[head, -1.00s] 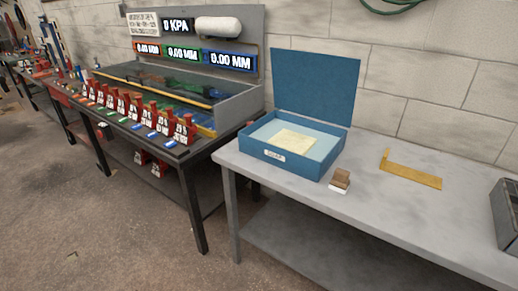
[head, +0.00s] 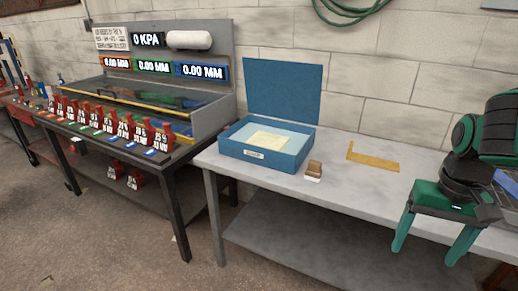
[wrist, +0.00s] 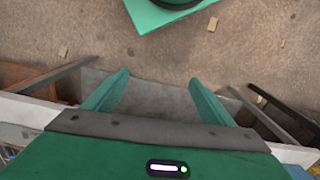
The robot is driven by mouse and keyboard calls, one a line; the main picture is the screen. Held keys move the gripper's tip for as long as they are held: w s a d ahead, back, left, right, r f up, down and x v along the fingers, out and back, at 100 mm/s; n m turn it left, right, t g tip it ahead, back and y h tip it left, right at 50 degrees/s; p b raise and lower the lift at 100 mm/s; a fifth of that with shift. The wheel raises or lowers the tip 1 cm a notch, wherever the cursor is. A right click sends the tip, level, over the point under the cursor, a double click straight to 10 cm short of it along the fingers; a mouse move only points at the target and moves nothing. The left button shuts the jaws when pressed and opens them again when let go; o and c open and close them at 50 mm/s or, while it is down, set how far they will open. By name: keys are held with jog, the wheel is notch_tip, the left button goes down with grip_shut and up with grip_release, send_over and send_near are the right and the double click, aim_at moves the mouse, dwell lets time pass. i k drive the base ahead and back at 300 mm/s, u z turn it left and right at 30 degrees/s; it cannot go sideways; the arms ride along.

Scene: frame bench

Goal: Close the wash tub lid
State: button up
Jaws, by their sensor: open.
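The wash tub (head: 293,158) is a shallow blue box with a small white label on its front, on the grey bench in the head view. Its blue lid (head: 283,90) stands upright at the back edge, open. A pale yellowish sheet-like thing (head: 268,139) is inside the tub on a light blue surface. My gripper (head: 428,250) is at the right of the head view, fingers pointing down, apart and empty, well to the right of the tub. In the wrist view my gripper (wrist: 158,92) shows two green fingers wide apart with nothing between them.
A brown block (head: 314,168) with a white base sits right of the tub at the front edge of the bench (head: 345,207). A yellow square tool (head: 375,160) lies farther right. A dark test bench (head: 172,160) with red clamps stands left. A green hose hangs on the wall.

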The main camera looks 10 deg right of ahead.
aim_at(287, 90)
jog(key=k, duration=0.6)
jog(key=u, duration=0.45)
jog(key=i, duration=1.55)
jog(key=z, duration=0.1)
